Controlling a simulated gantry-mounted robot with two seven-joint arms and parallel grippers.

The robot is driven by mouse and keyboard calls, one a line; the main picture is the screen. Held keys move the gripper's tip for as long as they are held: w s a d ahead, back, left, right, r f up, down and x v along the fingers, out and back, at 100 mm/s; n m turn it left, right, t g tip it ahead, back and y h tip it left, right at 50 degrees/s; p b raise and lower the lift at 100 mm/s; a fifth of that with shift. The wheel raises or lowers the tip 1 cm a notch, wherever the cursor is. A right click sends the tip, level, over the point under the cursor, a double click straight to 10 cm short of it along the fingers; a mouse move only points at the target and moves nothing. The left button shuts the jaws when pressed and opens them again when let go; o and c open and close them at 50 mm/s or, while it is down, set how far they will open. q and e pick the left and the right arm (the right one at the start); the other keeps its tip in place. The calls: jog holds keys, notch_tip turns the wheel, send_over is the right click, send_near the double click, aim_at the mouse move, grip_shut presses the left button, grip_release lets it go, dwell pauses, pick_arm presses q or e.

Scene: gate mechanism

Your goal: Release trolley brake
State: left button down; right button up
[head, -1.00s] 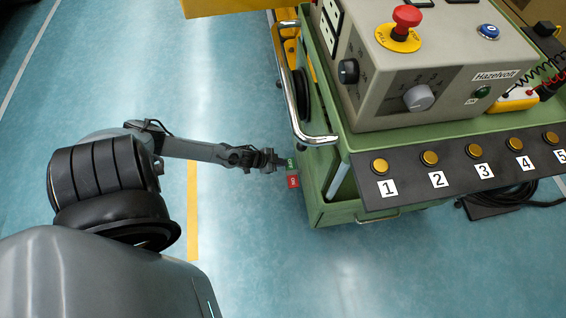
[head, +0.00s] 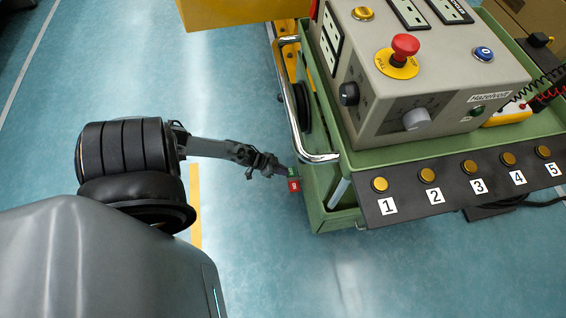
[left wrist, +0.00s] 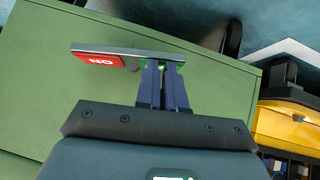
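The green trolley (head: 335,218) stands at the right in the head view, and its green side panel (left wrist: 50,60) fills much of the left wrist view. On that side is a brake pedal with a red part (head: 294,185), marked ON, and a green part (head: 292,172). The red part (left wrist: 100,60) also shows in the left wrist view, upside down. My left gripper (head: 284,170) is at the pedal's green end. Its two fingers (left wrist: 163,66) are close together, with their tips at the green part and mostly covering it. Whether they press on it is unclear. My right gripper is out of view.
A chrome handle (head: 298,110) curves above the pedal on the trolley's left side. A grey control box (head: 440,80) with a red stop button (head: 405,45) stands on the trolley top. A yellow thing (left wrist: 285,125) lies right of the fingers. Floor left of the trolley is clear.

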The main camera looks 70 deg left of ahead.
pick_arm(q)
jog(key=shift+s+a+f, duration=0.1)
jog(key=shift+a+f, duration=0.05)
jog(key=shift+a, duration=0.15)
jog(key=w+r+p+v, duration=0.2)
jog(key=p+v, duration=0.8)
jog(key=v, duration=0.2)
jog(key=shift+s+a+r, duration=0.15)
jog(key=shift+a+r, duration=0.05)
jog(key=shift+r, duration=0.15)
